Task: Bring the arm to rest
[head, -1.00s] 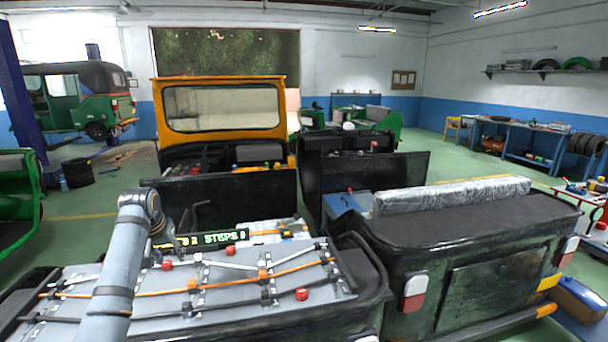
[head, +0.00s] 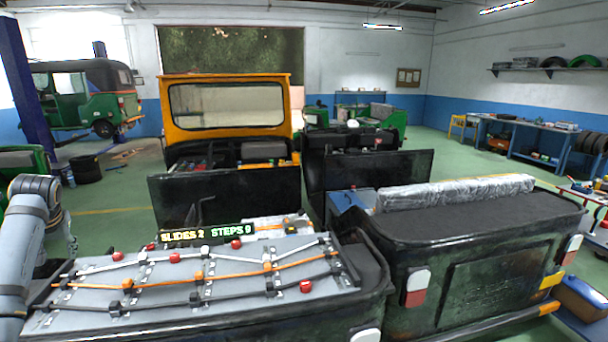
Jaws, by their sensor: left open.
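My left arm (head: 22,245) stands at the left edge of the head view, bent at its upper joint. My left gripper (head: 52,268) hangs low beside the left end of the grey panel (head: 215,290). It is open, its fingers small and partly lost against the dark bodywork, and I see nothing held in it. The panel carries black, orange and white cable runs with red knobs, such as one red knob (head: 305,286). A display (head: 207,234) behind it reads "SLIDES 2 STEPS 9". My right gripper is not in view.
A dark rickshaw body with a padded deck (head: 470,215) fills the right foreground. An orange-framed windscreen (head: 227,105) stands behind the panel. A green rickshaw (head: 85,95) is at the back left. Workbenches (head: 530,135) line the right wall. Green floor (head: 115,200) is clear at left.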

